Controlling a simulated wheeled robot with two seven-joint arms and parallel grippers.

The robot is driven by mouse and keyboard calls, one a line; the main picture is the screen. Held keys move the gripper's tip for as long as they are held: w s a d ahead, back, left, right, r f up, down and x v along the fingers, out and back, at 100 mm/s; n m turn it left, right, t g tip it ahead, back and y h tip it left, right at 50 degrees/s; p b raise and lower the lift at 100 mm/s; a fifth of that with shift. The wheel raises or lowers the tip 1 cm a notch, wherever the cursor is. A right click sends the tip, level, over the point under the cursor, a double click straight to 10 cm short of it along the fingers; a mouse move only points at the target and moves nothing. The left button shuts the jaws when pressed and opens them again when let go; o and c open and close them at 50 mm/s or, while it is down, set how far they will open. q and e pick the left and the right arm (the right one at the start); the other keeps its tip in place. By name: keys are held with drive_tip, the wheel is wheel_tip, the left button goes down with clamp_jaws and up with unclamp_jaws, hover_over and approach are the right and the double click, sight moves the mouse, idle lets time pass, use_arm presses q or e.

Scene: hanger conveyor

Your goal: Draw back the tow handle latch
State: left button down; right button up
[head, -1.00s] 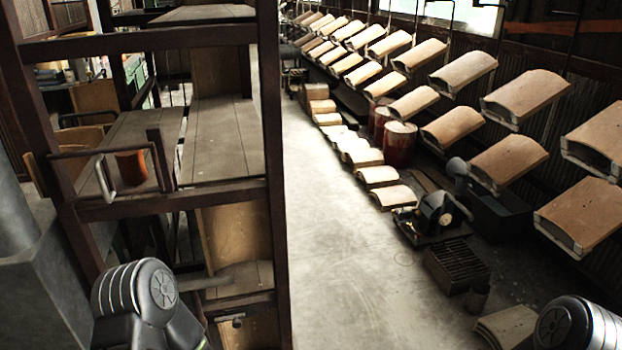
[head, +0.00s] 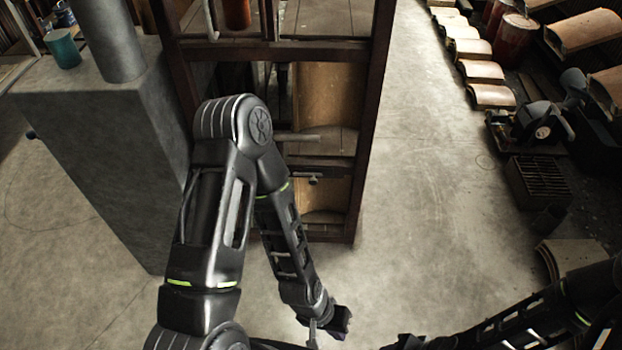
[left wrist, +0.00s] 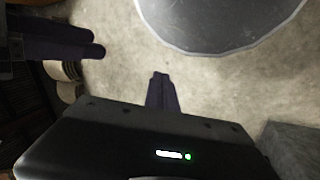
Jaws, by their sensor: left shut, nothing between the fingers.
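The dark-framed rack (head: 375,130) stands ahead in the head view, with a grey bar (head: 297,137) and a small knob-ended rod (head: 306,177) on its near side. A U-shaped handle (head: 210,20) shows at the top edge, cut off. I cannot tell which of these is the tow handle latch. My left gripper (head: 340,322) is low in front of the rack, clear of it. Its fingers (left wrist: 162,92) are together and empty over bare floor in the left wrist view. My right gripper (head: 405,342) is at the bottom edge, partly cut off; its finger opening is unclear.
A grey block with a post (head: 100,150) stands left of the rack, with a teal cup (head: 62,48) on top. Free concrete floor (head: 430,190) lies right of the rack. A grate (head: 540,182), machine parts and curved tan pieces (head: 480,72) line the right side.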

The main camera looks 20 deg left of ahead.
use_arm(q)
drive_tip(key=shift+f, duration=0.1)
drive_tip(key=w+a+r+n+t+y+b, duration=0.1)
drive_tip(key=w+a+r+t+b, duration=0.1)
drive_tip(key=w+a, duration=0.65)
drive_tip(key=w+a+r+n+t+y+b, duration=0.1)
drive_tip(key=w+a+t+b, duration=0.3)
drive_tip(key=w, duration=0.8)
drive_tip(key=w+a+r, duration=0.4)
drive_tip(key=a+r, duration=0.3)
drive_tip(key=w+a+r+n+g, duration=0.1)
drive_tip(key=w+a+r, duration=0.4)
drive_tip(key=a+r, duration=0.2)
drive_tip(key=shift+a+r+b, duration=0.3)
drive_tip(key=shift+a, duration=0.15)
drive_tip(key=shift+w+f, duration=0.1)
drive_tip(key=shift+f, duration=0.05)
